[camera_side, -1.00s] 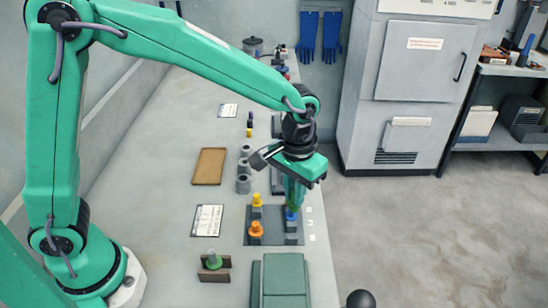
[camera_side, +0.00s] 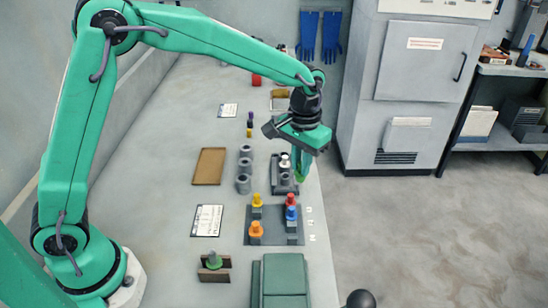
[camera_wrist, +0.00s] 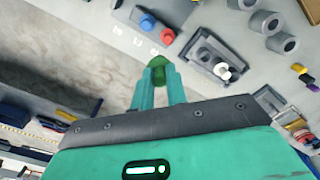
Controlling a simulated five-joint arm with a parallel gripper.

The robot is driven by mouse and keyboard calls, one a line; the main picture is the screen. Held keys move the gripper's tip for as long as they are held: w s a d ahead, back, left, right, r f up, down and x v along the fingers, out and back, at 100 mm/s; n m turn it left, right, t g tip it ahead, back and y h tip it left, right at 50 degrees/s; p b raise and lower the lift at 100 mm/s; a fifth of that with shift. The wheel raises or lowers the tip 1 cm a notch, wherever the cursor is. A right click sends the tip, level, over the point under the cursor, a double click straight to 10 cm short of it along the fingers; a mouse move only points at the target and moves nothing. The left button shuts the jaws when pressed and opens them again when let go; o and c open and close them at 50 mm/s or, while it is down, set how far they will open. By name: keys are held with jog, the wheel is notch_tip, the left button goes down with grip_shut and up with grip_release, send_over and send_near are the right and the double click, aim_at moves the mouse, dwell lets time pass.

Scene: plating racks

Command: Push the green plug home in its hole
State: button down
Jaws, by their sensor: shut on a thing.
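My gripper (camera_side: 302,170) is shut on a green plug (camera_side: 301,179). In the wrist view my gripper (camera_wrist: 157,82) has its fingers close together, with the green plug (camera_wrist: 157,62) between and beyond the tips. The plug hangs at the right side of a small grey rack (camera_side: 276,186), near the bench edge. In the wrist view this rack (camera_wrist: 193,43) has a dark round hole (camera_wrist: 205,55) and a white-topped plug (camera_wrist: 223,72). The held plug is to the side of that hole. I cannot tell its exact height.
A dark plate (camera_side: 272,239) holds yellow (camera_side: 257,200), orange (camera_side: 256,229), red (camera_side: 291,199) and blue (camera_side: 291,212) plugs. Grey cylinders (camera_side: 243,184) stand left of the rack. A green knob (camera_side: 214,260) sits in a brown holder. The bench's left middle is mostly clear.

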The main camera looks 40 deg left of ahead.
jog(key=w+a, duration=1.1)
jog(key=a, duration=0.4)
jog(key=shift+a, duration=0.2)
jog(key=shift+w+f, duration=0.1)
jog(key=shift+f, duration=0.1)
jog(key=shift+f, duration=2.65)
jog(key=shift+f, duration=1.7)
jog(key=shift+r, duration=0.1)
jog(key=shift+r, duration=0.8)
jog(key=shift+r, duration=0.4)
dwell(0.5)
